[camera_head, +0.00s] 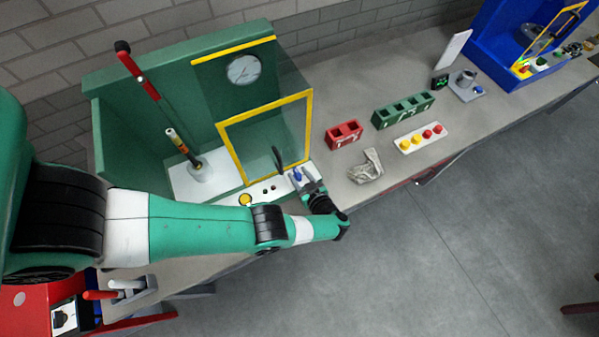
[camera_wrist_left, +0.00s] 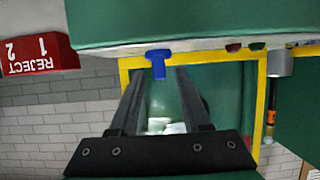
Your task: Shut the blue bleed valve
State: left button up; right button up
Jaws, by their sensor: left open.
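The blue bleed valve (camera_head: 297,174) sits on the front ledge of the green cabinet, near the lower right corner of its yellow-framed door. In the left wrist view the valve (camera_wrist_left: 158,62) shows as a small blue T-shaped handle. My left gripper (camera_head: 307,181) is open, with its fingers close to the valve. In the left wrist view the gripper (camera_wrist_left: 159,73) has one finger on each side of the handle's stem in the picture, with gaps on both sides. I cannot tell whether the fingertips reach the handle in depth. My right gripper is out of view.
The green cabinet (camera_head: 150,85) has a yellow-framed clear door (camera_head: 265,135) and a yellow button (camera_head: 245,199) on its ledge. A red bin (camera_head: 343,135), a green bin (camera_head: 403,110) and a crumpled grey cloth (camera_head: 366,167) lie to the right on the bench.

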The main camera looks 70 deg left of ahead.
pick_arm(q)
jog(key=v, duration=1.1)
jog(key=shift+d+r+p, duration=0.15)
jog(key=shift+d+p, duration=0.1)
jog(key=shift+p, duration=0.1)
